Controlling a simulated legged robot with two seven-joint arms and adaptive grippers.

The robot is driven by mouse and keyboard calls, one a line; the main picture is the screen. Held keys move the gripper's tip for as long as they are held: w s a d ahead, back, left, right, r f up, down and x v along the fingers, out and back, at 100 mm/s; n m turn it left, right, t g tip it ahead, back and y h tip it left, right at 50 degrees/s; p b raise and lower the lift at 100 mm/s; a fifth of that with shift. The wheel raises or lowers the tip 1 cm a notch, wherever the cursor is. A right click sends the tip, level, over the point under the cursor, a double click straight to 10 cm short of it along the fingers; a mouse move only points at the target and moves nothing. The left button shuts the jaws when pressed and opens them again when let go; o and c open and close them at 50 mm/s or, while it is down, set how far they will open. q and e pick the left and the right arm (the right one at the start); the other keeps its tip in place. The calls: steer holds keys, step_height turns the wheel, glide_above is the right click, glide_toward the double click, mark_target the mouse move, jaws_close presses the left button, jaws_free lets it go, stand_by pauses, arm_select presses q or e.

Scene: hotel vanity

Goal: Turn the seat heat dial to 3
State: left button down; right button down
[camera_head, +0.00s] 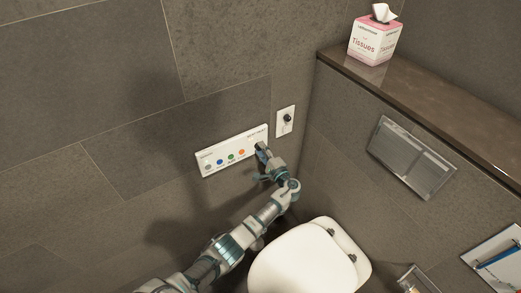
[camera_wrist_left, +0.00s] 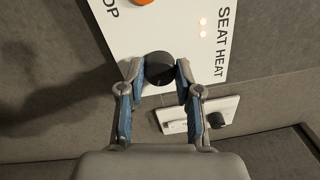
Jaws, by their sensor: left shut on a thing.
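The white control panel (camera_head: 209,161) is on the tiled wall, with several coloured buttons in a row. It also shows in the left wrist view (camera_wrist_left: 115,38), with "SEAT HEAT" printed along its edge. The black round seat heat dial (camera_wrist_left: 159,67) sits between the fingertips of my left gripper (camera_wrist_left: 160,75), which is shut on it from both sides. In the head view my left gripper (camera_head: 262,152) covers the dial at the panel's right end. My right gripper is not in view.
A small white plate with a black knob (camera_head: 287,118) is on the wall just right of the panel. The toilet (camera_head: 300,262) stands below my left arm. A tissue box (camera_head: 375,38) sits on the ledge. A grey flush plate (camera_head: 411,157) is on the right wall.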

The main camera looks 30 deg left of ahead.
arm_select(q)
steer(key=shift+m+h+p, duration=0.4)
steer(key=shift+m+p, duration=3)
steer(key=shift+m, duration=3.5)
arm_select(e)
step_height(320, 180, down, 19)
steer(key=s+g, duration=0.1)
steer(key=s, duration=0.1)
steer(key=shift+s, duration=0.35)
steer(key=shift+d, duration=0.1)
arm_select(q)
steer(key=c, duration=0.8)
jaws_free()
steer(key=shift+c, duration=0.2)
steer(key=shift+o, duration=0.3)
steer(key=shift+w+f, duration=0.15)
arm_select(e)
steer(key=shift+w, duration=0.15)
